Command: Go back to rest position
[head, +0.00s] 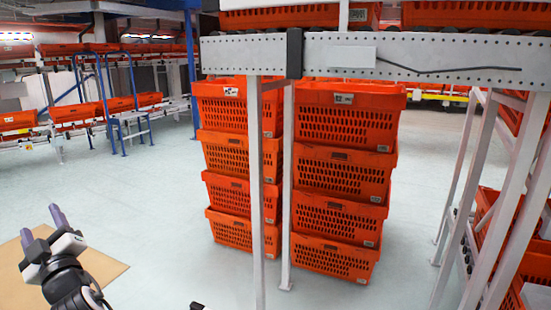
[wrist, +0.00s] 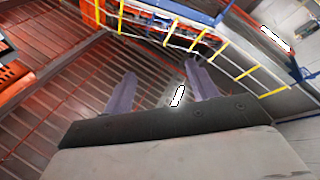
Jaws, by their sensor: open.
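My gripper (head: 41,228) is at the lower left of the head view, with its two purple-grey fingers pointing up and apart. In the wrist view my gripper (wrist: 158,90) shows its two fingers spread, with nothing between them. It holds nothing and touches nothing that I can see. My dark arm runs down to the bottom edge of the head view.
Two stacks of orange totes (head: 336,169) stand behind metal posts (head: 257,180) under a grey conveyor beam (head: 420,52). A metal rack (head: 520,190) stands at right. A brown board (head: 97,267) lies on the floor. Open floor (head: 160,220) lies left of the stacks.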

